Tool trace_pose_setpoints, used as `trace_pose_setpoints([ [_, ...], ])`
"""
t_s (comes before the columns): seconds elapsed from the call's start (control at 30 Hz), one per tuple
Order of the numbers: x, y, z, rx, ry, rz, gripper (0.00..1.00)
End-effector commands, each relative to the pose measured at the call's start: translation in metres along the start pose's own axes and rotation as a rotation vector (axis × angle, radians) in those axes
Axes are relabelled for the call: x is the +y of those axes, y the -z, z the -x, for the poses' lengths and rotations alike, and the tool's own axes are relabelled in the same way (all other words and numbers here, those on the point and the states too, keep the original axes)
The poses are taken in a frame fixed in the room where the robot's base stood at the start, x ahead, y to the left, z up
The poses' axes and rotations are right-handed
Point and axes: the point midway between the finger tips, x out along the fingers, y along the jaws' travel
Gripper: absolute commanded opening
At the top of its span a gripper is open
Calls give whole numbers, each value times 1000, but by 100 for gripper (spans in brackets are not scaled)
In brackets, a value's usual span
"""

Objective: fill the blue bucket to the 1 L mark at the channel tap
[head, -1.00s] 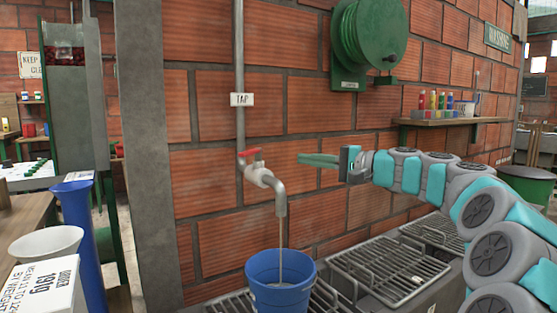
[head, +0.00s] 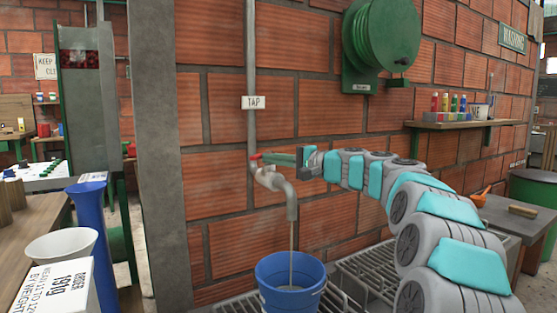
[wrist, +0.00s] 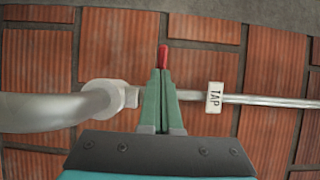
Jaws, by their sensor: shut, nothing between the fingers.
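The tap (head: 275,180) is on the brick wall, with a red lever handle (head: 256,157) and a grey spout. A thin stream of water runs from the spout into the blue bucket (head: 270,272), which stands upright on a metal grate under it. The water level against any mark cannot be read. My gripper (head: 268,158) is shut, with its fingertips at the red handle. In the wrist view the closed green fingers (wrist: 158,95) point at the red handle (wrist: 163,56); whether they touch it I cannot tell. The tap body (wrist: 110,95) is left of them.
A pipe with a TAP sign (head: 253,102) rises above the tap. A green hose reel (head: 383,38) hangs on the wall. A shelf with bottles (head: 465,123) is at right. A blue cylinder (head: 92,230), a white bowl (head: 62,245) and a labelled box (head: 62,290) are at left.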

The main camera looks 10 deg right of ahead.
Motion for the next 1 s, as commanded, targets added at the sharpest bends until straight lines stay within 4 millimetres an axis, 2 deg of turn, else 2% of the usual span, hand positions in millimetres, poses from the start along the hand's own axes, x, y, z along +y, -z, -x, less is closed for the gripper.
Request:
trace_pose_setpoints([
  [0.37, 0, -1, 0, 7, 0, 0, 0],
  [1.0, 2, -7, -8, 136, 1, 1, 0],
])
